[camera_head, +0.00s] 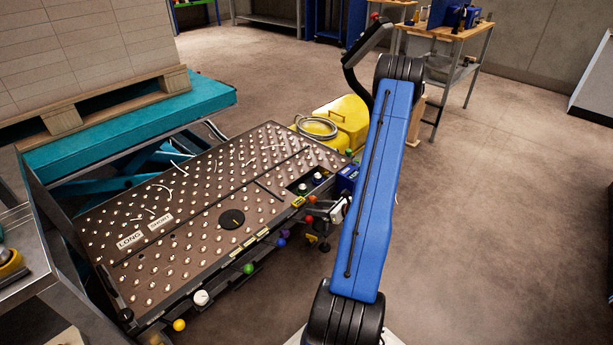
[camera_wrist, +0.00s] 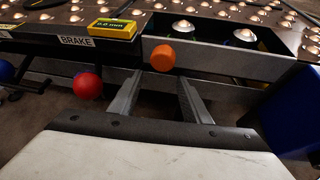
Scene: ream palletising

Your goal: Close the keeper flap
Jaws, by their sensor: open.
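An orange knob (camera_wrist: 162,57) sits at the front of an open pocket (camera_wrist: 222,62) in the ball-studded table. It also shows small in the head view (camera_head: 311,198). No part is labelled as the keeper flap; the dark front panel beside the knob (camera_wrist: 225,62) may be it, but I cannot tell. My gripper (camera_wrist: 160,82) is open, its two grey fingers pointing at the panel with the knob just beyond and between their tips in the picture. I cannot tell whether they touch it. In the head view my gripper (camera_head: 338,214) is small beside the table's right edge.
A red ball knob (camera_wrist: 88,85), a BRAKE label (camera_wrist: 76,41) and a yellow 0.0 mm readout (camera_wrist: 113,28) lie left of my gripper. More coloured knobs line the table edge. A yellow case (camera_head: 342,121) stands behind.

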